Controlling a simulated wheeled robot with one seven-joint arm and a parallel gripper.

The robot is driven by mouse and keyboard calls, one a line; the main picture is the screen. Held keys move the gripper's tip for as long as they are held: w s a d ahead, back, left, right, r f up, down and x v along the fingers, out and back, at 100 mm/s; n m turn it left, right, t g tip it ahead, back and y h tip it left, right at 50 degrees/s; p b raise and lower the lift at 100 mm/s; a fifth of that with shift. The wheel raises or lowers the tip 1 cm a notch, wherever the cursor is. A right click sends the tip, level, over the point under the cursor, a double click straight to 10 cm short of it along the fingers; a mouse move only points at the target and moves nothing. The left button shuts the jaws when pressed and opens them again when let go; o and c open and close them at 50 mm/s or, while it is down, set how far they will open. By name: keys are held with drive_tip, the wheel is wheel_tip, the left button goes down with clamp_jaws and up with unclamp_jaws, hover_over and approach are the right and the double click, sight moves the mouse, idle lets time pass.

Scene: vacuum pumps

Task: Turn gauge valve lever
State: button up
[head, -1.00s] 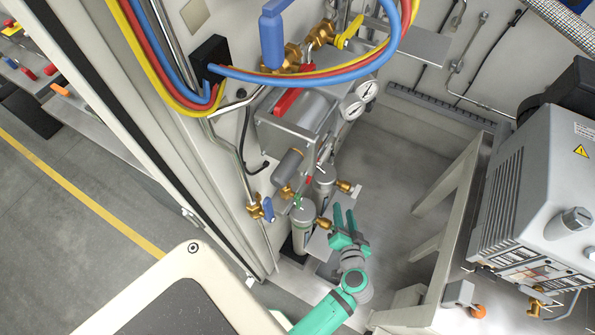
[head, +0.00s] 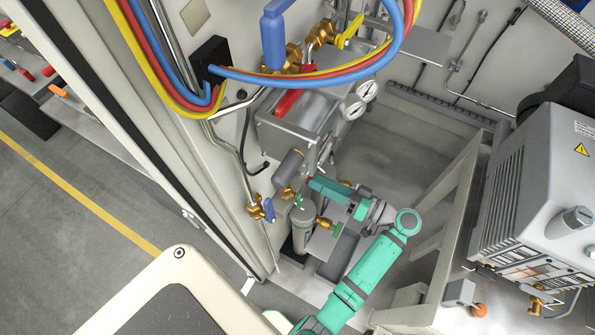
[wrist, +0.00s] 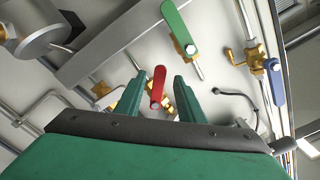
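A small red lever on a brass valve (wrist: 157,85) lies between the two fingers of my gripper (wrist: 155,90) in the wrist view. The fingers are open, with a gap on each side of the lever. In the head view my gripper (head: 318,188) points left at the small valves on the panel, where the red lever is mostly hidden. A green lever (wrist: 177,25) and a blue lever (wrist: 275,82) are on nearby valves in the wrist view. Two round gauges (head: 353,106) sit above my gripper in the head view. Which lever is the gauge valve's cannot be told for certain.
Above are a larger red handle (head: 290,100), a big blue lever (head: 272,38) and a yellow lever (head: 350,30). Coloured hoses (head: 310,75) loop across the top. A grey canister (head: 303,235) stands below my gripper. A grey pump (head: 540,190) is at right.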

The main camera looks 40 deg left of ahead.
drive_tip(key=x, duration=0.8)
clamp_jaws()
